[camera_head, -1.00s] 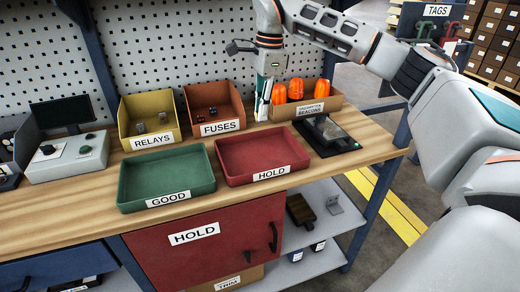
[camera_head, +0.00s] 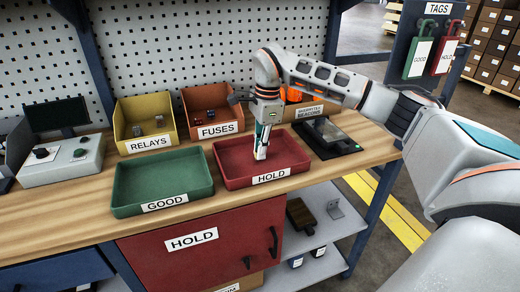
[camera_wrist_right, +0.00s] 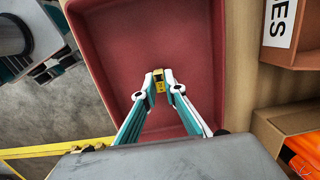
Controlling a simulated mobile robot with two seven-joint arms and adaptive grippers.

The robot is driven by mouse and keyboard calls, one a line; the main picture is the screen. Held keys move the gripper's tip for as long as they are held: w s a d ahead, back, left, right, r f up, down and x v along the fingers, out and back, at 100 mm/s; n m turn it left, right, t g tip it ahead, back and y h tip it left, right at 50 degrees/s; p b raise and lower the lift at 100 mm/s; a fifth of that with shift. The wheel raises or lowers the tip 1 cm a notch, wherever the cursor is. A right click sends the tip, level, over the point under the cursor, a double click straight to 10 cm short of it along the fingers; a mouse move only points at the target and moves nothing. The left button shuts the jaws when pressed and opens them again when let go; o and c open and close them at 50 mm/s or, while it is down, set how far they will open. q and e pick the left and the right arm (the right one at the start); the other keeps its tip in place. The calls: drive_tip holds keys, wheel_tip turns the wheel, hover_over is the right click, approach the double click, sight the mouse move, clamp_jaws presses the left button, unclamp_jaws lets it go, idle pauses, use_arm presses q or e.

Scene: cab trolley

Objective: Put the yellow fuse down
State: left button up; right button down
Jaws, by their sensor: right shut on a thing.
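My right gripper (camera_head: 261,155) points down into the red HOLD tray (camera_head: 229,163). In the right wrist view the gripper (camera_wrist_right: 160,83) is shut on the small yellow fuse (camera_wrist_right: 160,79), held between its fingertips over the floor of the tray (camera_wrist_right: 205,40). I cannot tell whether the fuse touches the tray floor. In the head view the fuse is too small and hidden to make out. The tray shows no other item. My left gripper is not in view.
The green GOOD tray (camera_head: 165,178) stands empty on the left. Behind are the yellow RELAYS bin (camera_head: 146,129), the FUSES bin (camera_head: 208,118) with small items, and the beacons box (camera_head: 313,110). A dark device (camera_head: 331,136) lies right of the HOLD tray.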

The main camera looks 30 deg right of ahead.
drive_tip(key=c, duration=2.1)
unclamp_jaws()
drive_tip(key=shift+f, duration=0.1)
wheel_tip(320, 180, up, 12)
drive_tip(key=d+p, duration=0.1)
drive_tip(key=p, duration=0.1)
drive_tip(key=shift+s, duration=0.25)
